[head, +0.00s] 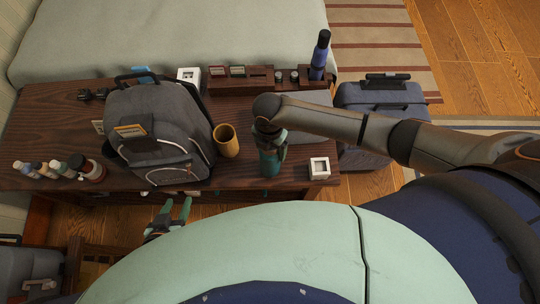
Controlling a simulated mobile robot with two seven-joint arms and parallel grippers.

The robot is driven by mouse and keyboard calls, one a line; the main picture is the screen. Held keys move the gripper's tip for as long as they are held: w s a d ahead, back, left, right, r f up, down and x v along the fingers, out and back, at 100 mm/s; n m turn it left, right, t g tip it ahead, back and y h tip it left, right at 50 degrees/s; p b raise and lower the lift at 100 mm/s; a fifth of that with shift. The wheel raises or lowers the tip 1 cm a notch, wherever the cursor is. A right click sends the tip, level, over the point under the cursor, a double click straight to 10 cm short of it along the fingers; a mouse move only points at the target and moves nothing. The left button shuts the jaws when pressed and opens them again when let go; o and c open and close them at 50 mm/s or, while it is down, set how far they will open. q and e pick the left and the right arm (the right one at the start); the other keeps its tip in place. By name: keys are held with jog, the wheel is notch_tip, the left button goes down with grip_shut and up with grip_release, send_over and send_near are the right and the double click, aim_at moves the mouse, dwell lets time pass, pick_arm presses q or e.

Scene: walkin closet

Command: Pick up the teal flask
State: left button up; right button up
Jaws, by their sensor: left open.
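The teal flask (270,164) stands near the front edge of the dark wooden bench (220,184), right of the yellow cup. My right arm reaches in from the right, and its gripper (270,140) is over the flask's upper part, hiding its top. I cannot tell whether its fingers are closed on the flask. My left gripper (176,208) is open and empty in front of the bench's front edge, left of and nearer than the flask.
A yellow cup (227,141) and a grey backpack (160,125) stand left of the flask. A small white square item (319,167) lies to its right. Several bottles (62,168) stand at the left end. A blue bottle (319,58) stands behind, and a grey suitcase (382,105) is beyond the bench's right end.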

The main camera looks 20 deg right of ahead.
grip_shut()
jog(key=shift+r, duration=0.15)
